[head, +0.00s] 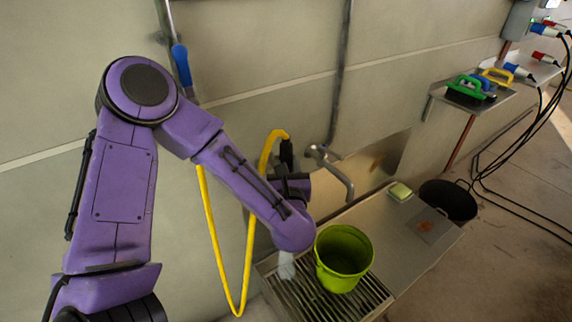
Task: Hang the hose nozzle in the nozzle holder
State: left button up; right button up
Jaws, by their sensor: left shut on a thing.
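My left arm reaches in from the left, and its gripper (292,180) is near the wall, left of the tap. It is shut on the dark hose nozzle (286,152), where the yellow hose (267,152) ends. The hose arches over to the nozzle and hangs in a long loop below the arm. The forearm and wrist hide much of the gripper and the lower part of the nozzle. I cannot make out the nozzle holder clearly. My right gripper is not in view.
A metal tap (335,170) stands close right of the gripper. A green bucket (343,258) stands on the sink grate (308,300). A sponge (400,191) lies on the steel counter (400,245). A blue handle (182,65) is on the wall pipe.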

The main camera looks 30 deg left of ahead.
pick_arm(q)
jog(key=o, duration=1.1)
jog(key=shift+s+d+f, duration=0.1)
jog(key=shift+s+d, duration=0.2)
jog(key=shift+p+v, duration=0.3)
jog(key=shift+v, duration=4.55)
